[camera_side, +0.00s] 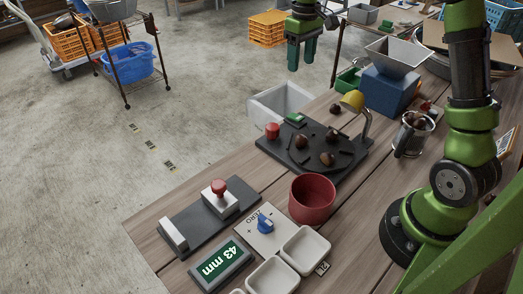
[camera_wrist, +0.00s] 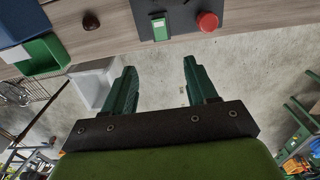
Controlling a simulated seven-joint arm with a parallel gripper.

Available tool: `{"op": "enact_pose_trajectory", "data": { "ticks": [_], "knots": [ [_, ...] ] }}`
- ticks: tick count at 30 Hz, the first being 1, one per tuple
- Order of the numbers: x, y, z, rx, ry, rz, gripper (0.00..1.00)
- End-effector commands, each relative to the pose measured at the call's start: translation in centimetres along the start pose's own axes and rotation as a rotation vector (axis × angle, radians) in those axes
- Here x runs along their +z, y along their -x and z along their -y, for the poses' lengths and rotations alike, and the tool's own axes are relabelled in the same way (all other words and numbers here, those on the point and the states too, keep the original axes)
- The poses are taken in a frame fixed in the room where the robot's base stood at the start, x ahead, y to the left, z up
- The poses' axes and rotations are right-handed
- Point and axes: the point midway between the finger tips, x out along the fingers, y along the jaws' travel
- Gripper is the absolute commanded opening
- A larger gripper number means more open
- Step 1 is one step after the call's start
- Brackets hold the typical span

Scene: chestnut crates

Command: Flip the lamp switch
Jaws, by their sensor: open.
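A yellow lamp (camera_side: 352,101) on a bent metal stem stands at the back right of a dark board (camera_side: 343,172). On the board are a small green block (camera_side: 294,119) that looks like a switch and a red round button (camera_side: 272,131). Which one works the lamp I cannot tell. Both also show at the top of the wrist view, the green block (camera_wrist: 160,28) left of the red button (camera_wrist: 207,21). My gripper (camera_side: 302,62) is open and empty, raised beyond the board's far side. Its two green fingers (camera_wrist: 159,66) point towards the board in the wrist view, touching nothing.
Several chestnuts (camera_side: 327,159) lie on the board. A blue box (camera_side: 388,92) with a metal hopper (camera_side: 397,55), a metal mug (camera_side: 412,139) and a red bowl (camera_side: 312,199) stand nearby. A white bin (camera_side: 277,103) is beyond the table edge.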

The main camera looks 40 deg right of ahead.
Motion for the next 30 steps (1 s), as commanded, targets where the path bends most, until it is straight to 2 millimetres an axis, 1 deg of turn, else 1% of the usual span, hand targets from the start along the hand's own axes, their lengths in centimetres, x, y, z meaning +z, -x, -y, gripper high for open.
{"op": "enact_pose_trajectory", "data": {
  "ticks": [5, 7, 10, 11, 12, 14, 15, 17, 21, 24, 27, 30],
  "knots": [
    [0.0, 0.0, 0.0, 0.001, 0.000, -0.001, 0.57],
    [0.0, 0.0, 0.1, 0.000, 0.002, 0.000, 0.50],
    [-0.5, -1.0, 0.3, -0.001, 0.016, 0.019, 0.34],
    [-0.7, -1.2, 0.3, 0.000, 0.045, 0.026, 0.30],
    [-0.9, -1.4, 0.2, 0.000, 0.103, 0.036, 0.24],
    [-1.2, -1.8, 0.2, -0.003, 0.220, 0.054, 0.15],
    [-1.3, -1.9, 0.2, -0.007, 0.313, 0.066, 0.08],
    [-1.5, -2.2, 0.1, -0.015, 0.471, 0.086, 0.00],
    [-1.8, -2.6, 0.0, -0.048, 0.854, 0.123, 0.00],
    [-1.9, -2.6, 0.0, -0.076, 1.106, 0.137, 0.00],
    [-1.9, -2.4, -0.1, -0.101, 1.311, 0.142, 0.00],
    [-1.8, -2.1, -0.1, -0.121, 1.454, 0.141, 0.00]
  ]
}}
